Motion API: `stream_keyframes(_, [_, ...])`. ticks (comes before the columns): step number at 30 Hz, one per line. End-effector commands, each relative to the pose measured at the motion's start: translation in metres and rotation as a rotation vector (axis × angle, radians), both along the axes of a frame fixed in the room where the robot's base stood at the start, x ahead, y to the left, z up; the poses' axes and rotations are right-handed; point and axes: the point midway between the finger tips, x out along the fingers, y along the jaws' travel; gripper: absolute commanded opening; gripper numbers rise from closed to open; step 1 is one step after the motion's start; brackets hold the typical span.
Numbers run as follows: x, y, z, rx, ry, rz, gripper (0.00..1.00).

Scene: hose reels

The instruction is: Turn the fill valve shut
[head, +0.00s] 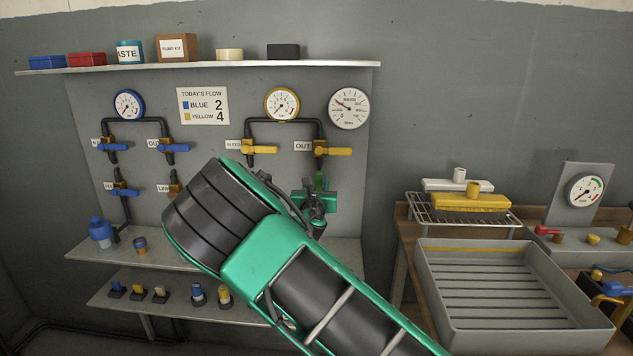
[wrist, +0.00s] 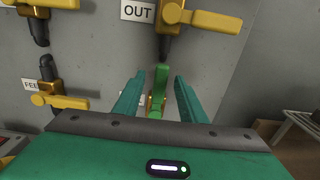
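A green-handled valve sits below the yellow "OUT" valve on the grey panel. Its green handle (wrist: 159,80) shows in the wrist view, pointing up and down, with brass parts behind it. My arm covers much of this area in the head view.
The yellow OUT valve (wrist: 200,18) is just above, and the yellow feed valve (wrist: 60,101) is to the left. Blue valves (head: 112,147) are further left. A shelf (head: 220,65) runs above. A grey tray (head: 510,290) stands on the right bench.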

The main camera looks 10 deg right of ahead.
Motion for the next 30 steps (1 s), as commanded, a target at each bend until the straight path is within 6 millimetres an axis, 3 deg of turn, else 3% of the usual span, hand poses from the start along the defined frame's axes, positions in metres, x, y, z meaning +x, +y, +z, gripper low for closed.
stream_keyframes(3, [0.019,-0.009,0.000,0.001,-0.001,-0.003,0.38])
stream_keyframes(9, [0.038,-0.015,0.000,0.001,0.000,-0.003,0.38])
stream_keyframes(21, [0.044,-0.017,0.000,0.001,0.000,-0.003,0.38])
stream_keyframes(26, [0.044,-0.017,0.000,0.001,0.000,-0.002,0.00])
stream_keyframes(30, [0.044,-0.017,0.000,0.001,0.000,-0.002,0.00])
